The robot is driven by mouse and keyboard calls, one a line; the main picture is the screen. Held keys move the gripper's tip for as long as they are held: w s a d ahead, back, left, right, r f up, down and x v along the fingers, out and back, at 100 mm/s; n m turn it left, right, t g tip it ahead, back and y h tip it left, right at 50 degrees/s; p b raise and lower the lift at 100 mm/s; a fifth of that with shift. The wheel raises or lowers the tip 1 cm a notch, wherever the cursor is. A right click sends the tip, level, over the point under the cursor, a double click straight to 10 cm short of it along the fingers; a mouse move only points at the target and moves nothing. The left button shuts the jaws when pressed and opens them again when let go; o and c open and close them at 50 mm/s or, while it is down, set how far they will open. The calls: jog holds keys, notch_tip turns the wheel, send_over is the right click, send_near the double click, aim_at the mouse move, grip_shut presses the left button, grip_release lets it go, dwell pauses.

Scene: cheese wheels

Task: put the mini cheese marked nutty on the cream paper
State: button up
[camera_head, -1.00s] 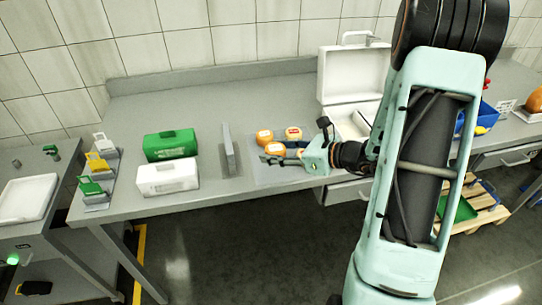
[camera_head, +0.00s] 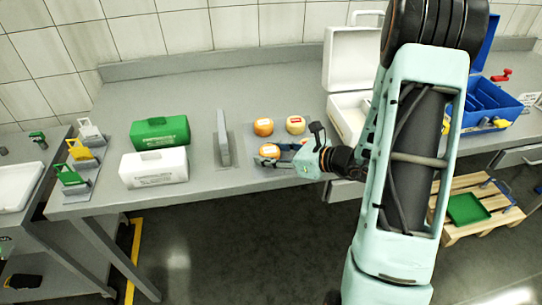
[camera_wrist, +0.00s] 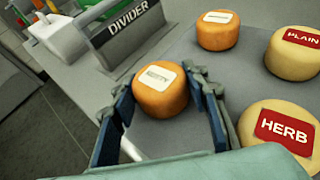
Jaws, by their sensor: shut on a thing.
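In the wrist view my gripper (camera_wrist: 162,100) is shut on an orange mini cheese (camera_wrist: 160,98), one finger on each side. Its pale label is too blurred to read with certainty. The same held cheese (camera_head: 268,151) shows in the head view, near the bench's front, with my gripper (camera_head: 280,156) at it. I cannot tell if it is lifted. Another orange cheese (camera_wrist: 217,32) with a pale, unreadable label stands behind. Two yellow cheeses with red labels, plain (camera_wrist: 293,52) and herb (camera_wrist: 277,132), stand to the right. I cannot make out the cream paper.
A grey divider (camera_head: 223,140) stands left of the cheeses. Further left are a green box (camera_head: 160,133) and a white box (camera_head: 154,170). An open white case (camera_head: 347,105) and a blue toolbox (camera_head: 490,105) stand to the right. Bare bench lies behind the cheeses.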

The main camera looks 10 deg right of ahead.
jog(key=shift+f, duration=0.2)
jog(key=o, duration=1.2)
jog(key=shift+r, duration=0.1)
jog(key=shift+r, duration=0.15)
